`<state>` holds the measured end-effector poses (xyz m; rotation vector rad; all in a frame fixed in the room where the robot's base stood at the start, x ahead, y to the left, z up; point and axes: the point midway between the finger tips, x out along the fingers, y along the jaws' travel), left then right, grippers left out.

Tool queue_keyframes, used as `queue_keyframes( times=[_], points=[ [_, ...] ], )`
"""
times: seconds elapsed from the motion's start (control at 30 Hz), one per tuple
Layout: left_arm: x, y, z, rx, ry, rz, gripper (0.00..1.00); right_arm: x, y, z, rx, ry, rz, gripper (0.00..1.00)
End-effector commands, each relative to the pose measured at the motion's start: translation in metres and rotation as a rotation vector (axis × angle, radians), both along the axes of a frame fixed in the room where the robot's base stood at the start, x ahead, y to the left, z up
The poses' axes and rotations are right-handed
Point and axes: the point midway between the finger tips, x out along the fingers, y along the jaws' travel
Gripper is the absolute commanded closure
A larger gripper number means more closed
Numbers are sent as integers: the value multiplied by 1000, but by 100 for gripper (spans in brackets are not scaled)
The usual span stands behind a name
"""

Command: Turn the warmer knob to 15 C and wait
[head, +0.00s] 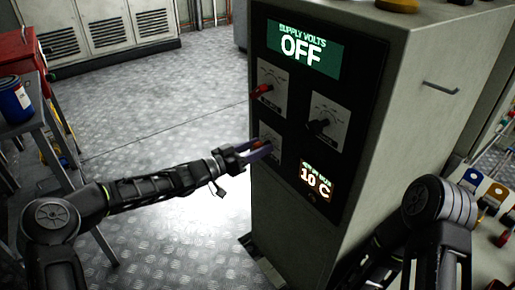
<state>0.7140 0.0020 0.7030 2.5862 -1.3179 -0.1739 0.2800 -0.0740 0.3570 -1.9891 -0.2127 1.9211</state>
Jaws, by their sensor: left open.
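A grey cabinet (410,110) carries a dark front panel with dials and displays. The green display (302,50) reads SUPPLY VOLTS OFF, and the lower display (316,181) reads 10 C. My left gripper (262,150) is open at the lower left dial (271,134). An orange-red knob (258,144) shows between or just behind its fingers; I cannot tell whether they touch it. A red knob (262,90) sits on the dial above, and a black knob (319,124) sits on the right dial. My right arm is at the lower right, and its gripper is out of view.
A blue can (15,100) stands on a table at the left, near a red box (17,50). Louvred grey lockers (110,30) line the back. A handle (440,88) sticks out of the cabinet's side. The metal floor between is clear.

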Motion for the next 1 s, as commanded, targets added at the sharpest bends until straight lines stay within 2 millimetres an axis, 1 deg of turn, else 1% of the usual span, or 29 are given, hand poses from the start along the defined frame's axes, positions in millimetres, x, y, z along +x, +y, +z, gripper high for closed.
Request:
queue_keyframes(
  times=[0.2, 0.83, 1.0],
  points=[
    [0, 0, 0, 0, 0, 0, 48, 0, 0, 0, 0, 0, 0, 64],
    [0, 0, 0, 1, -1, 1, 100, 0, 0, 0, 0, 0, 0, 64],
    [0, 0, 0, 1, -1, 1, 100, 0, 0, 0, 0, 0, 0, 64]
  ],
)
